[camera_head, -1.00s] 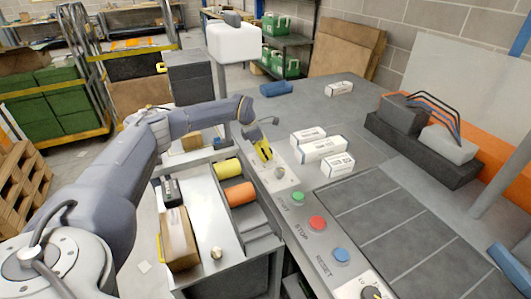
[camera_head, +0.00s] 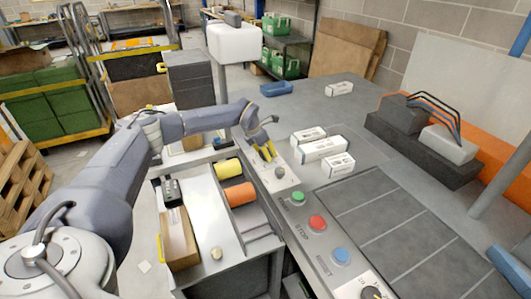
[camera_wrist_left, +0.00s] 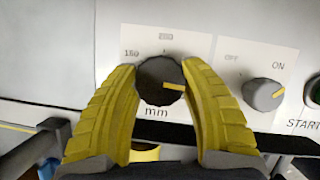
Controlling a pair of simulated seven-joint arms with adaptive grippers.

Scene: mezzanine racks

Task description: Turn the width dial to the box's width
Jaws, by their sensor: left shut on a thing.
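The width dial (camera_wrist_left: 153,88) is a dark ribbed knob over "mm" on a white panel. Its yellow pointer faces right. A label like 160 stands at its upper left and one like 200 above it. My left gripper (camera_wrist_left: 159,82) is shut on the dial, one yellow finger at each side. In the head view my left gripper (camera_head: 264,152) is at the console's far end and the dial is hidden. My right gripper is out of view.
An OFF/ON knob (camera_wrist_left: 263,94) sits close right of the dial. Green (camera_head: 298,197), red (camera_head: 317,223) and blue (camera_head: 341,256) buttons line the console. Several white cartons (camera_head: 319,149) lie on the grey table behind. Yellow (camera_head: 229,168) and orange (camera_head: 239,194) rolls lie left of the console.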

